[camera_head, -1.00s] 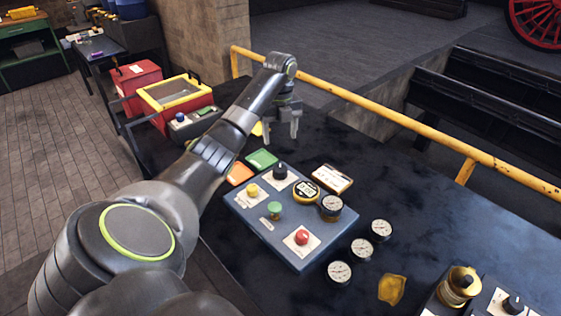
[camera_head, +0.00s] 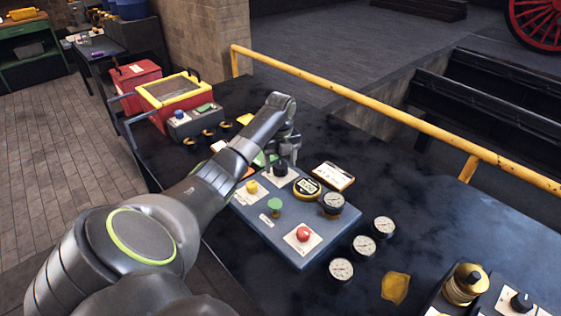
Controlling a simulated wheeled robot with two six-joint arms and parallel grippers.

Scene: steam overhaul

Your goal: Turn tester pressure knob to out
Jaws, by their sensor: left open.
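The tester is a blue-grey box (camera_head: 262,222) on the dark bench. I cannot read which knob is for pressure. My left gripper (camera_head: 284,158) points down just beyond and above the black knob. Its fingers are open, partly hidden by the arm and close to the knob; contact cannot be told. My right gripper is not in view.
Loose gauges (camera_head: 363,246) lie right of the tester, near a yellow cloth (camera_head: 395,288). A clipboard-like card (camera_head: 333,176) lies behind it. A red box with a yellow rim (camera_head: 177,92) stands at the far left. A yellow rail (camera_head: 400,116) runs along the back.

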